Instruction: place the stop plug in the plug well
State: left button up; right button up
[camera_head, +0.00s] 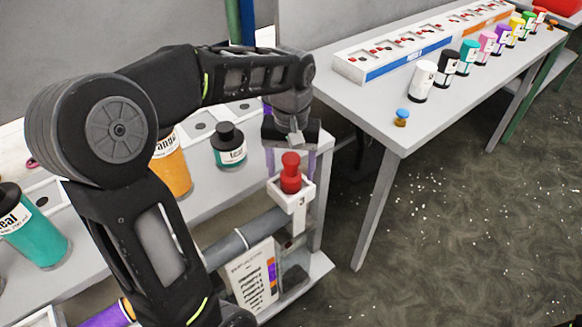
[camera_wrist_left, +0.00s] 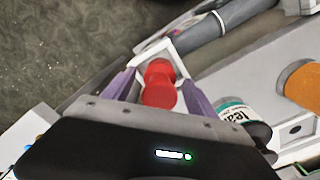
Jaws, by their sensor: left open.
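The red stop plug (camera_head: 291,172) stands upright at a white square well marked 3 (camera_head: 298,205), at the near end of the left bench. Its lower end is hidden by the well walls. My left gripper (camera_head: 290,162) is above it, with its purple fingers apart on either side of the plug. In the left wrist view the plug (camera_wrist_left: 159,85) shows between the two open fingers (camera_wrist_left: 158,80), with a gap on each side. The white well (camera_wrist_left: 150,62) lies behind it there. My right gripper is not in view.
A grey pipe (camera_head: 245,235) runs to the well, above a label card (camera_head: 252,275). Teal (camera_head: 229,145) and orange (camera_head: 171,165) bottles stand on the left bench. The right table (camera_head: 385,105) holds several coloured bottles, a long rack (camera_head: 420,50) and a blue-topped knob (camera_head: 402,117).

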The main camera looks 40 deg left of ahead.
pick_arm(q)
notch_tip(320, 180, up, 8)
jog(key=shift+f, duration=0.1)
notch_tip(320, 180, up, 3)
jog(key=p, duration=0.2)
jog(key=shift+p, duration=0.3)
jog(key=shift+r+p, duration=0.5)
jog(key=shift+r, duration=0.1)
jog(key=shift+f, duration=0.1)
